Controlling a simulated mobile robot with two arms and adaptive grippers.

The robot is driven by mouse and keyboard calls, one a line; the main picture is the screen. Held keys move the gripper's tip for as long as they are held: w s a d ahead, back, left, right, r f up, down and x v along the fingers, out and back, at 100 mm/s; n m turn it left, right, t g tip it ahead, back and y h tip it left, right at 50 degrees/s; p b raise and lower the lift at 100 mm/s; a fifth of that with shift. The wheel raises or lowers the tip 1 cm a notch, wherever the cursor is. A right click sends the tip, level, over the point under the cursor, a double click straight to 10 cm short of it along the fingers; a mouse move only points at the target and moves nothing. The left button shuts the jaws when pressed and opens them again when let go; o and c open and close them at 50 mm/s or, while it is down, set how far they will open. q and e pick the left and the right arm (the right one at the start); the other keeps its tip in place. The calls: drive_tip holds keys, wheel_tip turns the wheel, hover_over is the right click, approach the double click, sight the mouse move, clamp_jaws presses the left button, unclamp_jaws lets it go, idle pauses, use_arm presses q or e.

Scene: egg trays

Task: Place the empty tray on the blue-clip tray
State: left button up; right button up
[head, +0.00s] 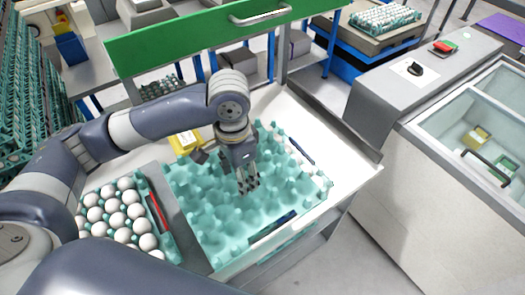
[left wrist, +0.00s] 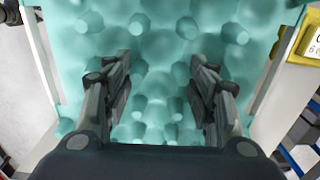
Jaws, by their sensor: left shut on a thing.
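An empty teal egg tray (head: 205,205) with rows of knobs lies on the white table, and it fills much of the left wrist view (left wrist: 165,20). Dark blue clips (head: 285,217) show along its near right and far right edges. Whether these clips belong to this tray or to one under it, I cannot tell. My left gripper (head: 249,187) points down into the middle of the empty tray. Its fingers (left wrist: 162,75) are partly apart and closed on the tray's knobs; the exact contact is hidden. My right gripper is not in view.
A tray of white eggs with a red clip (head: 156,213) stands close on the left. A yellow box (head: 184,141) is behind the empty tray. A green-edged shelf (head: 200,42) stands behind the table. A grey machine (head: 415,85) stands at right. The table is bare at right (head: 335,165).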

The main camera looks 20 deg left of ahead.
sight(263, 155)
use_arm(q)
drive_tip(key=w, duration=0.2)
drive_tip(key=w+d, duration=0.1)
drive_tip(key=w, duration=0.1)
drive_tip(key=shift+w+d+p, duration=0.1)
drive_tip(key=shift+w+p, duration=0.05)
drive_tip(key=shift+p, duration=0.25)
drive_tip(key=w, duration=0.4)
drive_tip(key=w+d+f+p, duration=0.1)
drive_tip(key=w, duration=0.1)
drive_tip(key=shift+w+d, duration=0.15)
drive_tip(key=shift+w, duration=0.05)
drive_tip(key=shift+w+f, duration=0.1)
wheel_tip(263, 155, down, 3)
drive_tip(key=shift+p, duration=0.8)
drive_tip(key=shift+f, duration=0.2)
drive_tip(key=o, duration=1)
drive_tip(key=shift+f, duration=0.1)
drive_tip(key=o, duration=0.3)
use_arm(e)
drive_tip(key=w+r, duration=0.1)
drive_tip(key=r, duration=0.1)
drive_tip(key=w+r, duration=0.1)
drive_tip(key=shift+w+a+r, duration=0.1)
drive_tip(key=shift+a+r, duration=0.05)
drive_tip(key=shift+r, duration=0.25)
